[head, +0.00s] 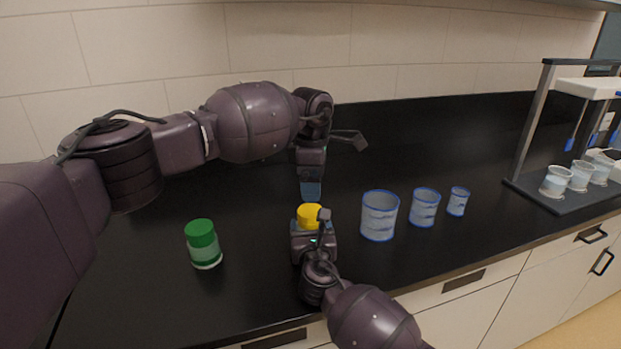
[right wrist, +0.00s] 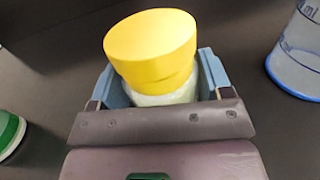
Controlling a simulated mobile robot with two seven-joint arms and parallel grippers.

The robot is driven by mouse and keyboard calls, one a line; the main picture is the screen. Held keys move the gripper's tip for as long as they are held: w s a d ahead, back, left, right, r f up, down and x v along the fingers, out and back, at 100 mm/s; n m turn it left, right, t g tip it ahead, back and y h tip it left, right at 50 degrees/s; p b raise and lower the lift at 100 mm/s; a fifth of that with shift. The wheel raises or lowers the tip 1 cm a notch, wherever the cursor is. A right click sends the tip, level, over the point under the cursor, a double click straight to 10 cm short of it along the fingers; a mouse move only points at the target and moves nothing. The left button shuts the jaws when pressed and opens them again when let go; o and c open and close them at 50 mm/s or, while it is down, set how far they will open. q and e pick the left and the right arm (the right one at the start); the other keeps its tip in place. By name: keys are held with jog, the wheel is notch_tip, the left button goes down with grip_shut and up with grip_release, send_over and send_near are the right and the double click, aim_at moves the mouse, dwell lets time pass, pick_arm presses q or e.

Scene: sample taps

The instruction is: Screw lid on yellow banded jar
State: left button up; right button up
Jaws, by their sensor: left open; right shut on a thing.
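The yellow-banded jar (right wrist: 165,95) stands between the blue fingers of my right gripper (right wrist: 158,78), which is shut on its pale body. A yellow lid (right wrist: 150,45) sits on top of the jar; a narrower yellow part shows beneath it, and the lid looks slightly offset or tilted in the right wrist view. In the head view the yellow lid (head: 309,212) shows above my right gripper, which hides most of the jar. My left gripper (head: 311,190) is open, its blue fingertips pointing down just above and behind the lid in the head view, apparently not touching it.
A green-lidded jar (head: 204,244) stands to the left. Three blue-rimmed beakers, large (head: 380,216), medium (head: 424,208) and small (head: 457,202), stand to the right. A rack (head: 530,190) with several cups is at far right. The black counter (head: 240,290) is clear in front.

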aim_at(310, 210)
pick_arm(q)
jog(key=n, duration=0.5)
jog(key=shift+r+n, duration=0.15)
jog(key=shift+n, duration=0.15)
jog(key=n, duration=0.5)
jog(key=shift+a+r, duration=0.1)
jog(key=n, duration=0.6)
jog(key=shift+a, duration=0.1)
jog(key=n, duration=0.6)
jog(key=shift+a, duration=0.1)
jog(key=shift+f, duration=4)
